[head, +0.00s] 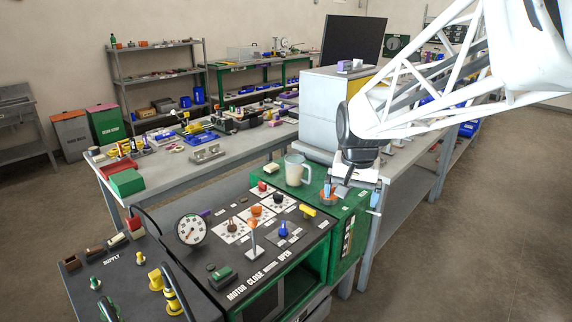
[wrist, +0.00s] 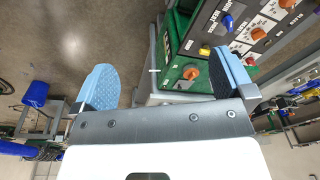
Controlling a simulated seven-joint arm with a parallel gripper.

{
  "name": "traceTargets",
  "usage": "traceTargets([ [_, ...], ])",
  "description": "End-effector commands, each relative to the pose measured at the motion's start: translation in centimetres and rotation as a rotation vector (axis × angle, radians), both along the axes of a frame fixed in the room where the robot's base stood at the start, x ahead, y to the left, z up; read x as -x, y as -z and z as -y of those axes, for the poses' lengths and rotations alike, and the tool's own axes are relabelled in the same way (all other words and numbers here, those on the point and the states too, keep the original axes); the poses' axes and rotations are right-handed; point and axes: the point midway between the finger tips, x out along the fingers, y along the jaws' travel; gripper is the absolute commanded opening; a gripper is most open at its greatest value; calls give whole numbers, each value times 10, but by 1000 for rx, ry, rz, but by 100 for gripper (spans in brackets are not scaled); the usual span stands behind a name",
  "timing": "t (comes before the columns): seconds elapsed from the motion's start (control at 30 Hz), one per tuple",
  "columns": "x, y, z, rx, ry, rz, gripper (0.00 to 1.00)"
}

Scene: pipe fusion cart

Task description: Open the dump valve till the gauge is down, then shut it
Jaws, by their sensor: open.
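The pressure gauge (head: 192,229) stands upright on the dark panel, its round white dial facing me; its reading is too small to tell. An orange knob (head: 327,197) sits on the green cart top at the right; it also shows in the wrist view (wrist: 190,73). A yellow handle (head: 307,211) and a blue knob (head: 283,230) are on the panel. No dump label is legible, so I cannot tell which control is the dump valve. My gripper (head: 351,192) is open and empty above the cart's right edge; in the wrist view (wrist: 166,82) the orange knob appears between its blue fingertips, nearer the right one.
An orange-topped lever (head: 253,236) rises from the panel near the words close and open. A pale jug (head: 295,171) stands at the cart's back edge. A grey box (head: 322,105) stands on the bench behind my gripper. Bare floor (head: 470,230) lies to the right.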

Motion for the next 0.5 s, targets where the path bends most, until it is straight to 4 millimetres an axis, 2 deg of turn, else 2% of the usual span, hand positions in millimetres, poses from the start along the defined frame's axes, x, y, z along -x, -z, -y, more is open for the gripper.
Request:
traceTargets([
  [0.03, -13, 3, -1, -1, 12, -5, 100],
  [0.5, -120, 36, -13, -19, 134, -43, 100],
])
